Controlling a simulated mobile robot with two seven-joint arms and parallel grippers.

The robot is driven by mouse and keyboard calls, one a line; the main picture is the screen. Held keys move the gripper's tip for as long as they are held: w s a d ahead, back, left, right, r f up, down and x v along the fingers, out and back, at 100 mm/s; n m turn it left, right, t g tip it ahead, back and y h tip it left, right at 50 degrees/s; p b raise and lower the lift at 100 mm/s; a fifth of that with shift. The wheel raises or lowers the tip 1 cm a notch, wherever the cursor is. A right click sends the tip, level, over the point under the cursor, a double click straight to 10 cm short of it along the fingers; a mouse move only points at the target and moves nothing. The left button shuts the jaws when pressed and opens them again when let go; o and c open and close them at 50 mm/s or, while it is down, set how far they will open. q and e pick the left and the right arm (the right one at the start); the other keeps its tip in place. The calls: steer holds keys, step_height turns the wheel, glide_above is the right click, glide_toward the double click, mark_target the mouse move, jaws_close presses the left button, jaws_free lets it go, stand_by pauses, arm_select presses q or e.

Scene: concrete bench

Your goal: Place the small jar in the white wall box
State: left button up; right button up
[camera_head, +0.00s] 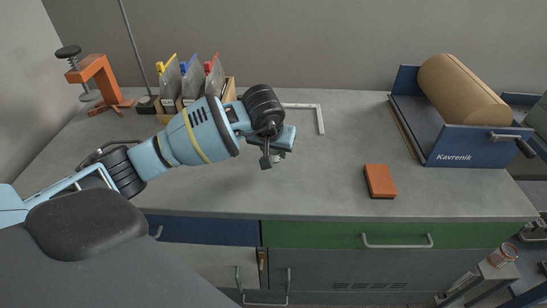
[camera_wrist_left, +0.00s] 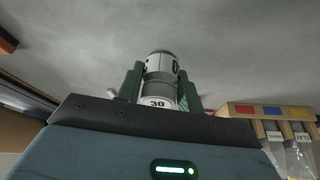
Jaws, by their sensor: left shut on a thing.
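My left gripper (camera_head: 272,157) reaches in from the left over the middle of the bench. In the left wrist view, its two green fingers (camera_wrist_left: 158,78) are shut on the small jar (camera_wrist_left: 158,92), one on each side. The jar is grey and white with a dark band and a "30" on its near end. In the head view, the jar is mostly hidden by the gripper. I cannot make out a white wall box in either view. My right gripper is not in view.
An orange block (camera_head: 379,181) lies on the bench (camera_head: 330,190) right of my gripper. A blue roll holder (camera_head: 455,150) stands farther right. A wooden rack (camera_head: 169,117) with folders and an orange clamp (camera_head: 97,80) stand at the left. A pale L-shaped piece (camera_head: 320,118) lies behind.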

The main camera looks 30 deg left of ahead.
mark_target(274, 158)
arm_select(q)
steer(key=shift+f, duration=1.45)
steer(key=shift+s+f, duration=0.1)
steer(key=shift+f, duration=0.15)
steer(key=o, duration=1.1)
steer(key=shift+r, duration=0.2)
steer(key=shift+r, duration=0.3)
steer(key=v, duration=1.1)
steer(key=shift+s+d+r+p, duration=0.1)
steer(key=shift+s+r+p, duration=0.1)
steer(key=shift+p, duration=0.2)
